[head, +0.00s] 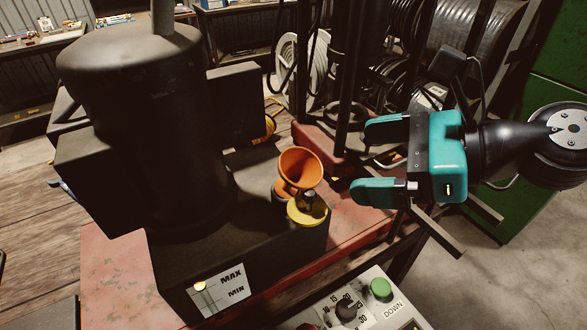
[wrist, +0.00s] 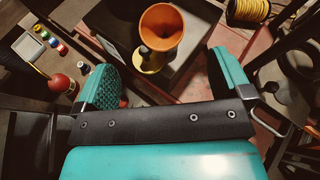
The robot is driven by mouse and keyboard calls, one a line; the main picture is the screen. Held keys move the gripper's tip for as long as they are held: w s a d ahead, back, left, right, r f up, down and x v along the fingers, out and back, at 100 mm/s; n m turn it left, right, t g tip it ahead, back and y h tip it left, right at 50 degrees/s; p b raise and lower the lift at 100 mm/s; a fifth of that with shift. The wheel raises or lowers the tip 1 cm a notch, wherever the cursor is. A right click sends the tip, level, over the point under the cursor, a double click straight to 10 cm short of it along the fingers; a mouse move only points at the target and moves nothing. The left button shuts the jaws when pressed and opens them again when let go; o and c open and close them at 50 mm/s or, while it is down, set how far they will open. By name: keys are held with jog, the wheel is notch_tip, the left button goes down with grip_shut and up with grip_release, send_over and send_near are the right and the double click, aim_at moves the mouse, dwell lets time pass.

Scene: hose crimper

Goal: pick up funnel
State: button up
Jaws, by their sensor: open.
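An orange funnel (head: 301,168) stands in the head view on the dark machine's lower box, mouth up. It is right behind a yellow cap (head: 307,211) with a dark knob. My gripper (head: 367,160) is open and empty to the right of the funnel, its teal fingers pointing left toward it. In the wrist view the funnel (wrist: 161,26) is beyond the fingertips, between the two open fingers (wrist: 165,75). The yellow cap (wrist: 151,60) shows just below it there. The funnel's lower end is partly hidden.
A large dark cylinder (head: 135,120) rises left of the funnel. Hose reels (head: 465,40) and dark upright posts stand behind my gripper. A control panel with a green button (head: 381,288) is at the front. A yellow coil (wrist: 248,10) lies at the upper right in the wrist view.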

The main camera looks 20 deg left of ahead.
jog(key=p, duration=0.2)
send_near(284, 163)
jog(key=x, duration=0.3)
jog(key=shift+a+f, duration=0.1)
jog(key=shift+a, duration=0.05)
jog(key=p+x, duration=0.2)
jog(key=x, duration=0.2)
jog(key=shift+a, duration=0.15)
jog(key=shift+a+f, duration=0.25)
jog(key=shift+a, duration=0.15)
jog(key=c, duration=1.1)
jog(key=shift+o, duration=0.2)
